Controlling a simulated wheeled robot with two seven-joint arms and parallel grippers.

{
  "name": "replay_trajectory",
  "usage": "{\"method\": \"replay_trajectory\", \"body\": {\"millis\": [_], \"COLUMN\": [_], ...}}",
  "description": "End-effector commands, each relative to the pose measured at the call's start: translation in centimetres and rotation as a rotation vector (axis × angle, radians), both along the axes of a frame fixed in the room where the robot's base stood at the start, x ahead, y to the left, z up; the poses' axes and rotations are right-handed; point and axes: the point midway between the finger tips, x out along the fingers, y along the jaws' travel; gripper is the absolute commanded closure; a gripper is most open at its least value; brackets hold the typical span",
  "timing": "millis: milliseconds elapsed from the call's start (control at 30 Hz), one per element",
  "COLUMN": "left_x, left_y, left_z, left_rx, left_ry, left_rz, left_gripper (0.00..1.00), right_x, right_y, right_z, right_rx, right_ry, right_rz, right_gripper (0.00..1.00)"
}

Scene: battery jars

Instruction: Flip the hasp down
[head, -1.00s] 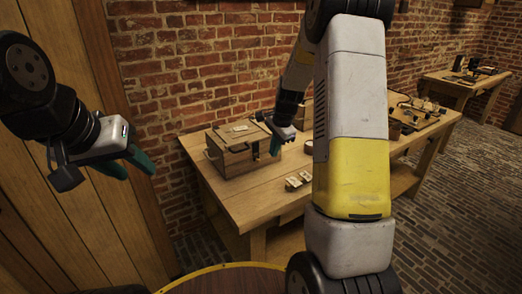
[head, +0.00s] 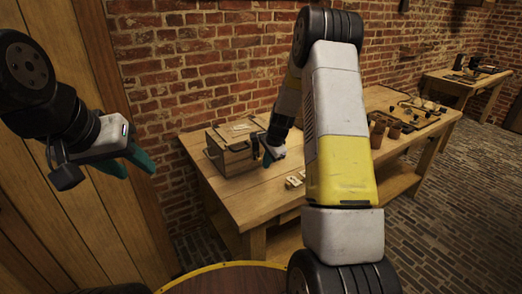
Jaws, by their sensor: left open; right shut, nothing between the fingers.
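A wooden box (head: 231,158) with a closed lid stands on the left part of the wooden table. A small dark metal piece, seemingly the hasp (head: 255,147), shows at the box's front right; its exact angle is too small to tell. My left gripper (head: 137,166) is open and empty, in the air left of the table, far from the box.
Brown jars (head: 378,133) and a dark tray (head: 415,114) with small items stand further right. A brick wall runs behind the table. The table's front left is clear.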

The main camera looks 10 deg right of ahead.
Motion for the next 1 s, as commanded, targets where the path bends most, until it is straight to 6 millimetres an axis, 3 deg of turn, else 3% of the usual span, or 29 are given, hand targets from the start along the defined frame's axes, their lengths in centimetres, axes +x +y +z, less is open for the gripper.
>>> {"method": "replay_trajectory", "body": {"millis": [233,1000], "left_x": [0.0,0.0], "left_y": [0.0,0.0], "left_z": [0.0,0.0], "left_rx": [0.000,0.000], "left_ry": [0.000,0.000], "left_rz": [0.000,0.000], "left_gripper": [0.59,0.59], "right_x": [2.4,3.4], "right_y": [1.0,1.4], "right_z": [0.0,-0.4], "right_rx": [-0.001,0.000], "right_ry": [-0.001,-0.002], "right_rz": [0.004,0.003], "right_gripper": [1.00,1.00]}}
